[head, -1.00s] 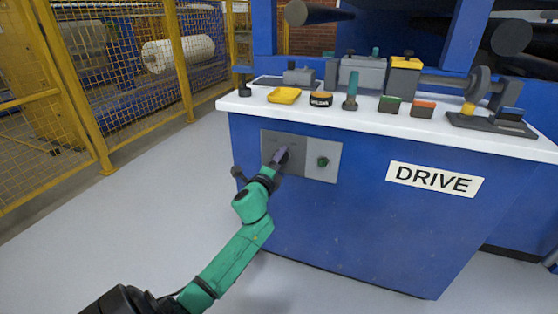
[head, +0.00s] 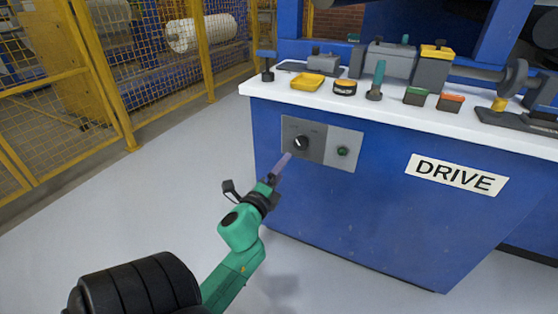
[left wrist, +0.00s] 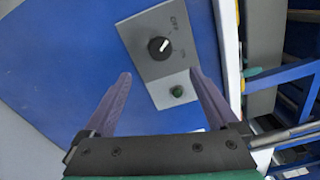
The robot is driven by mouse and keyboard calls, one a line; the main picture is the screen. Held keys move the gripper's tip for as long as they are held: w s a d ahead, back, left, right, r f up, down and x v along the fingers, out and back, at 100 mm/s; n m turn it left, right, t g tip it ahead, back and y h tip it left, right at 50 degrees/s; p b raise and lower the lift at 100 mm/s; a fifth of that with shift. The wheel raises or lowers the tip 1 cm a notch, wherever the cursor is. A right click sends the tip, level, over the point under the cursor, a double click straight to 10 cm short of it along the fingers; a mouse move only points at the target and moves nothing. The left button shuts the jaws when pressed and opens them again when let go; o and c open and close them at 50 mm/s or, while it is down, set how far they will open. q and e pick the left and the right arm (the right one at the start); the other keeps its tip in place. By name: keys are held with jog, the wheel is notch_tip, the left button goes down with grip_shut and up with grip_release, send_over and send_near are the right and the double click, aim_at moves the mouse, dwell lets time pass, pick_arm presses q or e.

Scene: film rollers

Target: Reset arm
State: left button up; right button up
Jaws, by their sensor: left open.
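My left arm is green and comes in from the bottom left of the head view. Its gripper (head: 280,168) is in front of the blue DRIVE cabinet, just below and left of the grey switch panel. The panel (head: 318,152) carries a black rotary knob (head: 301,143) and a green button (head: 343,152). In the left wrist view the two purple fingers (left wrist: 158,92) are spread apart with nothing between them. The knob (left wrist: 159,47) and green button (left wrist: 177,91) show beyond the fingers, which appear clear of the knob. My right gripper is in neither view.
The blue cabinet (head: 330,215) has a DRIVE label (head: 457,174) and a white top (head: 390,108). On the top stand a yellow tray (head: 307,82), a teal-handled tool (head: 376,82) and several small blocks. A yellow mesh fence (head: 165,65) stands at the left. The grey floor (head: 150,195) between is clear.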

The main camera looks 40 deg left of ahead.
pick_arm(q)
jog(key=shift+s+d, duration=0.2)
jog(key=shift+s, duration=0.35)
